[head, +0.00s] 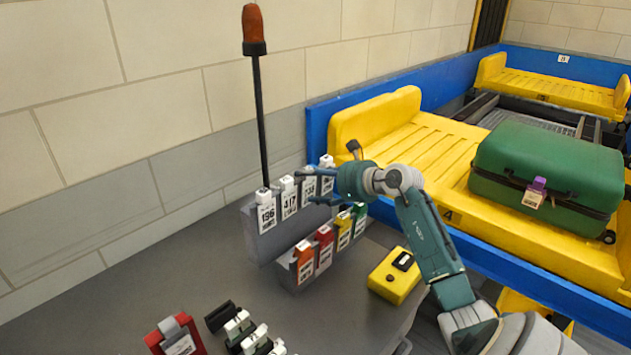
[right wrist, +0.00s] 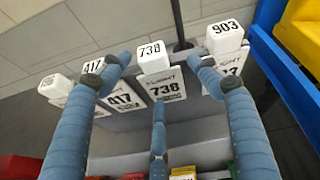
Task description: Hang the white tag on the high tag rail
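Several white tags hang in a row along the top of the grey high tag rail (head: 262,243). In the head view they include the 196 tag (head: 266,212) and the 417 tag (head: 289,197). In the right wrist view, the white 738 tag (right wrist: 165,84) is on the rail, between the 417 tag (right wrist: 124,98) and the 903 tag (right wrist: 226,38). My right gripper (head: 328,187) is at the rail's right part. Its fingers (right wrist: 160,82) are spread around the 738 tag, apart from it as far as I can see. My left gripper is out of view.
A lower row holds coloured tags, including an orange one (head: 304,262). A yellow box (head: 394,276) is right of it. A dark pole with orange top (head: 254,28) rises behind the rail. A green suitcase (head: 548,165) lies on the yellow conveyor tray.

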